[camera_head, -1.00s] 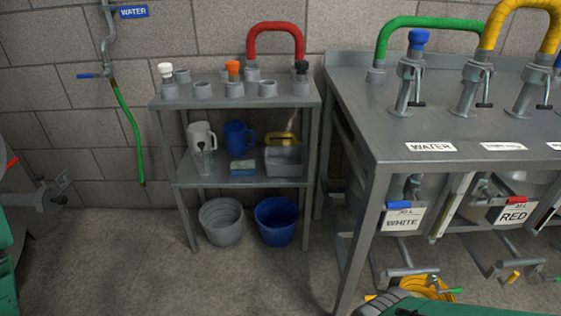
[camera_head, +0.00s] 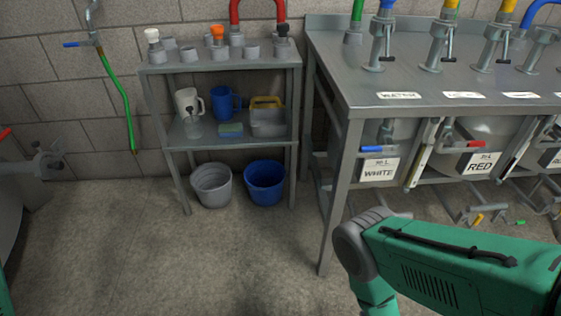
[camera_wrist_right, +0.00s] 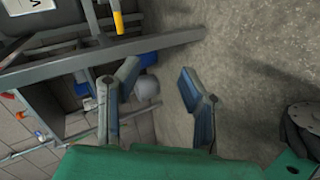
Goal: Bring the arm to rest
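My right arm (camera_head: 440,262), green with a grey joint, reaches in from the lower right in the head view, in front of the steel bench. Its hand is out of the head view. In the right wrist view my right gripper (camera_wrist_right: 158,80) has its two blue-grey fingers spread apart with nothing between them. Bare floor and, farther off, the buckets and shelf lie behind them. My left gripper is out of both views; only a sliver of green shows at the lower left edge of the head view.
A steel bench (camera_head: 430,90) with taps stands at right, with tanks labelled WHITE (camera_head: 380,170) and RED (camera_head: 480,163) below. A shelf rack (camera_head: 230,142) holds jugs, with a grey bucket (camera_head: 211,188) and a blue bucket (camera_head: 265,185) under it. The floor (camera_head: 180,265) in front is clear.

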